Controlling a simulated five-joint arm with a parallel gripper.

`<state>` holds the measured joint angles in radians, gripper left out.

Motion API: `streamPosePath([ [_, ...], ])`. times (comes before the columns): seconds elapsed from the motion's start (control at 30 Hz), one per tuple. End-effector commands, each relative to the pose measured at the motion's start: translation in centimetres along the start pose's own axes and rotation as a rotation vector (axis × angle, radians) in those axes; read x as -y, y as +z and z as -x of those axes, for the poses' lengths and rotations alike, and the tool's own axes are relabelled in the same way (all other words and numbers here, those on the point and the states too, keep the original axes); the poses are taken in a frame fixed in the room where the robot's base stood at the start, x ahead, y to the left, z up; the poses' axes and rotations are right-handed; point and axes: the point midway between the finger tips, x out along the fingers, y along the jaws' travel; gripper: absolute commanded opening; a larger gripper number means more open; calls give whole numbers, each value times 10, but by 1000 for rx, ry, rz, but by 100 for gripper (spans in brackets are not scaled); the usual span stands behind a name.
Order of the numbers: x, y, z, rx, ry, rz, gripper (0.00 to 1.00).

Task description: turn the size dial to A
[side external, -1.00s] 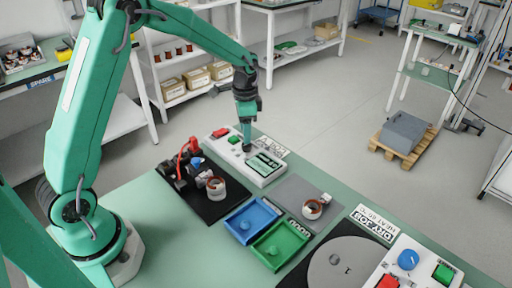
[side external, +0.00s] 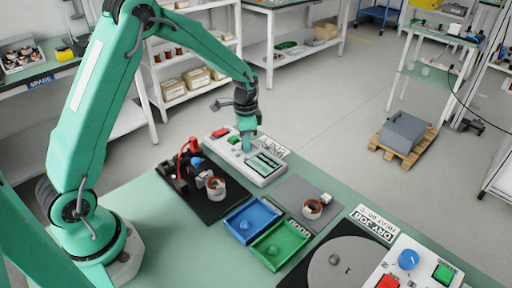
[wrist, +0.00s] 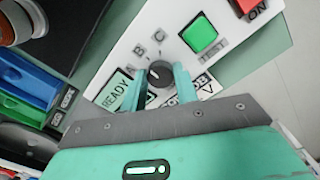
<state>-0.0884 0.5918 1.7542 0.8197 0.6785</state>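The size dial (wrist: 160,73) is a dark round knob on the white tester panel, with the letters A, B and C around its upper left in the wrist view. A pale mark shows on the knob, but I cannot tell exactly which letter it points to. My gripper (wrist: 160,80) has one teal finger on each side of the dial, very close to it; whether they touch it is unclear. In the side external view my gripper (side external: 247,148) is down at the tester (side external: 266,174), and hides the dial.
A green button (wrist: 199,34) and a red ON switch (wrist: 250,7) sit on the panel near the dial. A display reading READY (wrist: 116,90) is beside it. Blue (side external: 250,220) and green (side external: 281,245) trays and a copper-wound stator (side external: 216,187) lie nearby.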

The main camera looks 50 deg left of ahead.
Motion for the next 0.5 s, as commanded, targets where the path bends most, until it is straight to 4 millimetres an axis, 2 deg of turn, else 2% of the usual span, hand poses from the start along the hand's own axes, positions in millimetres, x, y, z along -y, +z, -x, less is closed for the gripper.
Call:
streamPosePath([
  [0.27,1,0,1,-3,-2,15,7],
  [0.5,1,0,1,-6,-5,95,7],
])
